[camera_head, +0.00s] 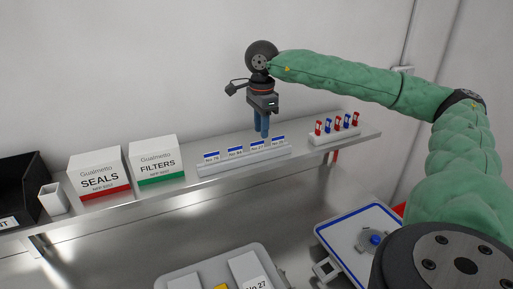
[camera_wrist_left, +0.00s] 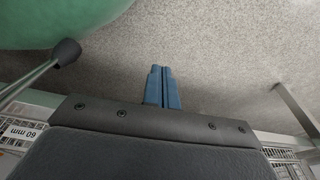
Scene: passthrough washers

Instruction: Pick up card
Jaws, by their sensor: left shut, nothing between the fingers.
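Several small white cards with blue top edges stand in a row in a long white holder (camera_head: 245,158) on the shelf. The third card from the left (camera_head: 257,146) seems to read No 27; the rightmost card (camera_head: 278,141) is too small to read surely. My right gripper (camera_head: 262,134) points down, with its blue fingertips just above the holder, near the third and rightmost cards. I cannot tell whether its fingers touch a card or how far apart they are. My left gripper (camera_wrist_left: 162,88) shows in the left wrist view, its blue fingers together and empty, over a speckled floor.
A SEALS box (camera_head: 100,174), a FILTERS box (camera_head: 156,160), a small white cup (camera_head: 53,198) and a dark bin (camera_head: 18,188) stand left on the shelf. A rack of red and blue pieces (camera_head: 335,133) stands right. Below are a grey tray labelled No 27 (camera_head: 175,283) and a blue-edged tray (camera_head: 345,228).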

